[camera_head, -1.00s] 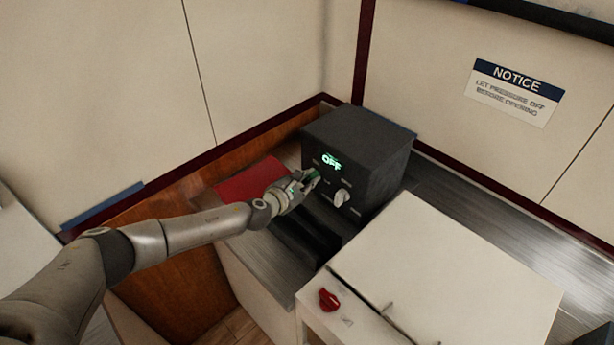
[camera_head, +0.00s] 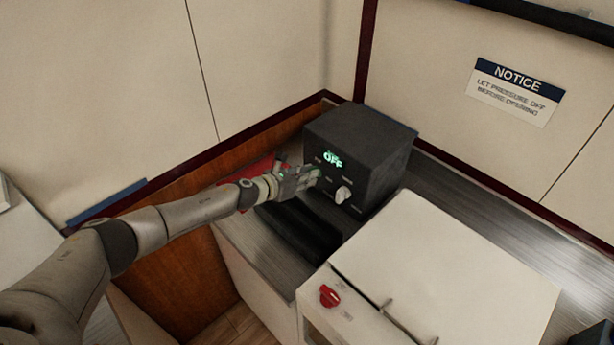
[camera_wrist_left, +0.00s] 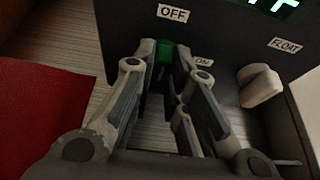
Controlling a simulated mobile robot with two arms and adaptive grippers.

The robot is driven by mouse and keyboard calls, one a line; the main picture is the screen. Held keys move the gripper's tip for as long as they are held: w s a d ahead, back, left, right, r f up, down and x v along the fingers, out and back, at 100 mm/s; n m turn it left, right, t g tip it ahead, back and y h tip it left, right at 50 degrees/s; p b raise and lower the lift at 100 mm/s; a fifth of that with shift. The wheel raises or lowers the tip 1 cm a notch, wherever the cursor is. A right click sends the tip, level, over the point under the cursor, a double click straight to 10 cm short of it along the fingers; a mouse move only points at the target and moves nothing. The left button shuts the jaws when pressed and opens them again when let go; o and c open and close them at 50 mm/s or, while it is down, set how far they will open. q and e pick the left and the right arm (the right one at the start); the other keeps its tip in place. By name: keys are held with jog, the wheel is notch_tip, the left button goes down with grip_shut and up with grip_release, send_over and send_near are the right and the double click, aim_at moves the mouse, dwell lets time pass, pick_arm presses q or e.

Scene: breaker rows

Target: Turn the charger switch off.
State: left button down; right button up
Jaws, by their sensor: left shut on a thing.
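The charger is a dark box (camera_head: 385,150) with a lit green display (camera_head: 333,159) reading OFF, and the display's lower part shows in the left wrist view (camera_wrist_left: 275,4). Its green switch (camera_wrist_left: 164,54) is in the left wrist view, between an OFF label (camera_wrist_left: 172,13) and an ON label (camera_wrist_left: 204,62). My left gripper (camera_head: 314,176) is at the box's front face, its fingertips (camera_wrist_left: 164,58) closed around the green switch. The fingers partly hide the switch, so its exact angle is hard to tell. My right gripper is out of view.
A white knob (camera_head: 343,194) beside a FLOAT label (camera_wrist_left: 286,45) sits right of the switch. A red flat item (camera_wrist_left: 40,115) lies left of the box. A white cabinet (camera_head: 460,265) with a red knob (camera_head: 329,296) stands in front.

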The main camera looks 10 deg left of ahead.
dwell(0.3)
pick_arm(q)
jog(key=c, duration=1.4)
grip_release()
jog(key=shift+c, duration=0.2)
jog(key=v, duration=1.2)
